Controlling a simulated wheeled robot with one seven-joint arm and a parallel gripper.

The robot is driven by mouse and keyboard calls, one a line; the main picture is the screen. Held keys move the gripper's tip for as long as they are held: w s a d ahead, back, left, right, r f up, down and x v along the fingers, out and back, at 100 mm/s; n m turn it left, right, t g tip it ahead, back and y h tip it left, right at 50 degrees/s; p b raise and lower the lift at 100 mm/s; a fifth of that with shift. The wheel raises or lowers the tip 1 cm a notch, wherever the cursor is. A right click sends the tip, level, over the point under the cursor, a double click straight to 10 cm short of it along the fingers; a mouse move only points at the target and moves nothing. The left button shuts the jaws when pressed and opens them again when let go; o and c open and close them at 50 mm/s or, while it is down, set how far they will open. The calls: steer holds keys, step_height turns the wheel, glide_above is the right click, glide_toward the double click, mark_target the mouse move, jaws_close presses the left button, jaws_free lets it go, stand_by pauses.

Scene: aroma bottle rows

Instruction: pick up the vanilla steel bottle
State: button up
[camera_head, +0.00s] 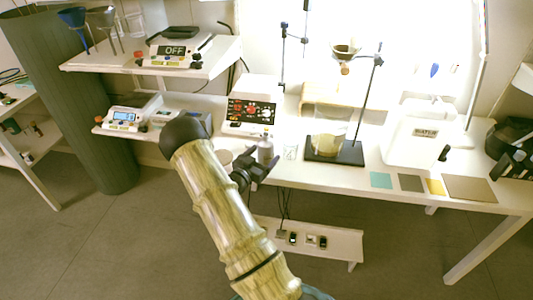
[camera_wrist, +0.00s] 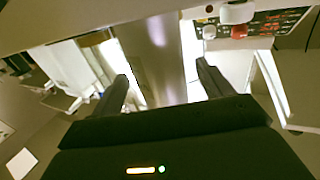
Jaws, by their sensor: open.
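A grey steel bottle (camera_head: 265,150) stands near the front edge of the white table in the head view. No label on it can be read, so I cannot tell whether it is the vanilla one. In the wrist view, a shiny metal cylinder (camera_wrist: 155,50), which looks like this bottle, lies between my two dark fingers. My gripper (camera_head: 264,163) is open at the bottle, with one finger on each side of it in the wrist view (camera_wrist: 162,72). Gaps show beside the cylinder, and its lower end is hidden behind the gripper body.
A white device with red knobs (camera_head: 252,108) stands behind the bottle. A small clear beaker (camera_head: 290,151) is just right of it. Farther right are a stand on a black base (camera_head: 334,151) and a white container (camera_head: 416,135). Shelves with instruments (camera_head: 160,65) are at left.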

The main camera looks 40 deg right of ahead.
steer(key=shift+x, duration=1.05)
steer(key=shift+w, duration=0.1)
steer(key=c, duration=1.2)
steer(key=shift+r, duration=0.15)
step_height(320, 180, up, 10)
steer(key=shift+f, duration=0.1)
